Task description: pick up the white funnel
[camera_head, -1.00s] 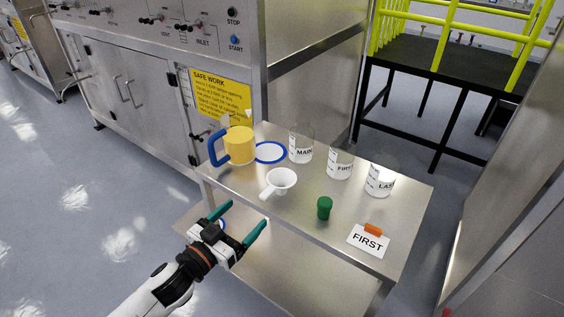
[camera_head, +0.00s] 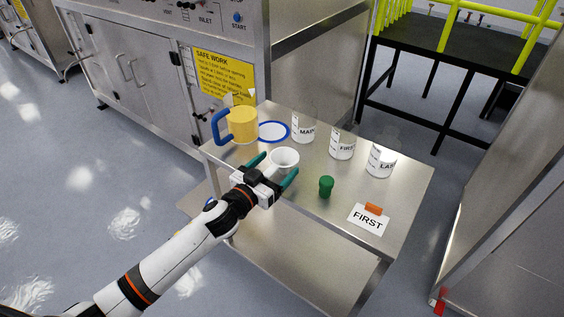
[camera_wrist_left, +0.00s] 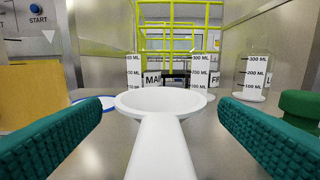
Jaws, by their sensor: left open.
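The white funnel (camera_head: 285,158) stands on the steel table in the head view, its rim upward. Its handle points toward my left gripper (camera_head: 276,172), whose body hides most of it. In the left wrist view the funnel (camera_wrist_left: 160,103) is centred, with its handle running toward the camera between the two teal fingers of my left gripper (camera_wrist_left: 160,138). The fingers are open, one on each side of the handle, with clear gaps and no visible contact. The funnel's lower part is hidden. My right gripper is not in view.
The steel table (camera_head: 300,206) also holds a yellow mug (camera_head: 243,124) with a blue handle, a blue-rimmed disc (camera_head: 273,132), several labelled beakers (camera_head: 342,148), a green-capped item (camera_head: 326,187) and a FIRST card (camera_head: 367,219).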

